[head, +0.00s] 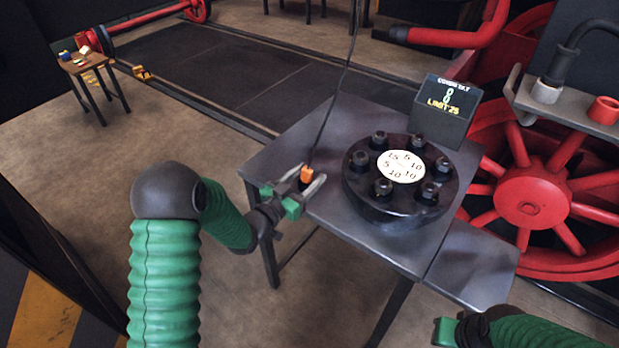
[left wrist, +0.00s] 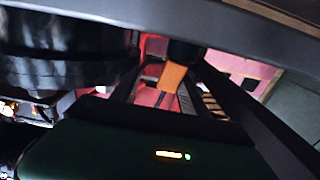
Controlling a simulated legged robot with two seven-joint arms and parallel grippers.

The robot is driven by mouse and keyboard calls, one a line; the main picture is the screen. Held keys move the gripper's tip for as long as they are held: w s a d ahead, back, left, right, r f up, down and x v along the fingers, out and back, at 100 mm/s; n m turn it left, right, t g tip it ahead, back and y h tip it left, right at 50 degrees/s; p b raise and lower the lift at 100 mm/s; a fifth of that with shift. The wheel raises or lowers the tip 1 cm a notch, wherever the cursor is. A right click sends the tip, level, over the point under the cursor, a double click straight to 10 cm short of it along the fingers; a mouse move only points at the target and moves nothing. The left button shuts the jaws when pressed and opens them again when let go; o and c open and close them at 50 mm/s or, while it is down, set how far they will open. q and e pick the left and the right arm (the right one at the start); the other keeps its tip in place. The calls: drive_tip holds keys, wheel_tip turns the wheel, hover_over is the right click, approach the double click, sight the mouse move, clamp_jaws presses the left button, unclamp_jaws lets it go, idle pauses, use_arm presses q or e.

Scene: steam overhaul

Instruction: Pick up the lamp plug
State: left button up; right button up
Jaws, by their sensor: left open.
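The lamp plug (head: 307,173) is a small orange block with a dark body at the left part of the grey table, and a thin black cable runs up from it. My left gripper (head: 308,178) is open, with its fingers on either side of the plug. In the left wrist view the orange plug (left wrist: 172,77) shows between the two dark fingers; whether they touch it I cannot tell. My right gripper (head: 446,331) shows only in part at the bottom right edge, and its fingers are not clear.
A black bolted flange (head: 385,214) with a white number dial stands on the grey table (head: 275,160), right of the plug. A dark display box (head: 445,110) stands behind it. Red wheels (head: 530,200) are at the right. A small wooden table (head: 90,62) is far left.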

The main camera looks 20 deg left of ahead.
sight(308, 167)
use_arm(q)
drive_tip(key=w, duration=0.3)
drive_tip(key=w+a+f, duration=0.1)
drive_tip(key=shift+w, duration=0.2)
drive_tip(key=shift+w+a, duration=0.15)
drive_tip(key=shift+d, duration=0.35)
drive_tip(key=shift+c, duration=0.2)
drive_tip(key=shift+d+r, duration=0.15)
drive_tip(key=shift+d, duration=0.2)
drive_tip(key=c, duration=0.5)
drive_tip(key=shift+c, duration=1)
drive_tip(key=shift+a, duration=0.4)
clamp_jaws()
use_arm(e)
drive_tip(key=shift+a+f, duration=0.1)
drive_tip(key=shift+a, duration=0.65)
drive_tip(key=shift+d, duration=0.1)
